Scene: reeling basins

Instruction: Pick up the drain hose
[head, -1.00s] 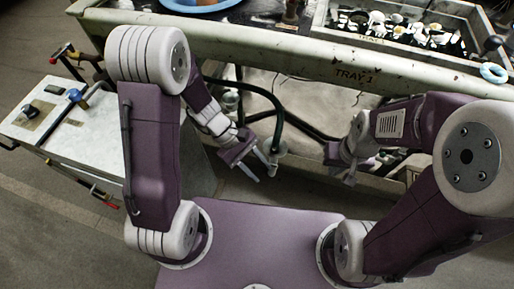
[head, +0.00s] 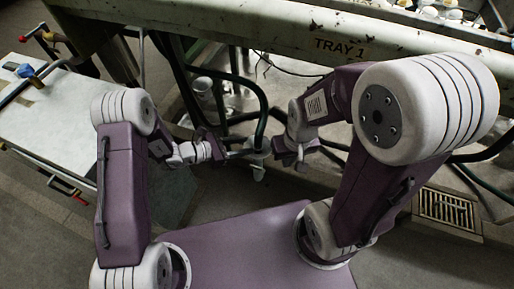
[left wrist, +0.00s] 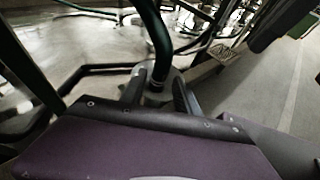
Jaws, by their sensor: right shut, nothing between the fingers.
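The drain hose (head: 262,108) is a dark green tube that hangs below the tray and ends in a grey collar with a pale tip. In the left wrist view the hose (left wrist: 158,45) comes down to its round grey collar between my two dark fingers. My left gripper (head: 238,148) reaches in from the left at the height of the collar; it also shows in the left wrist view (left wrist: 158,97). Its fingers stand apart, one on each side of the hose end; contact is not clear. My right gripper (head: 298,163) is shut and empty, right of the hose end.
The long trough marked TRAY 1 (head: 290,32) runs above the hose. A pale-topped bench (head: 45,105) stands at the left. Other dark pipes run under the trough. A floor grating (head: 447,207) lies at the right.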

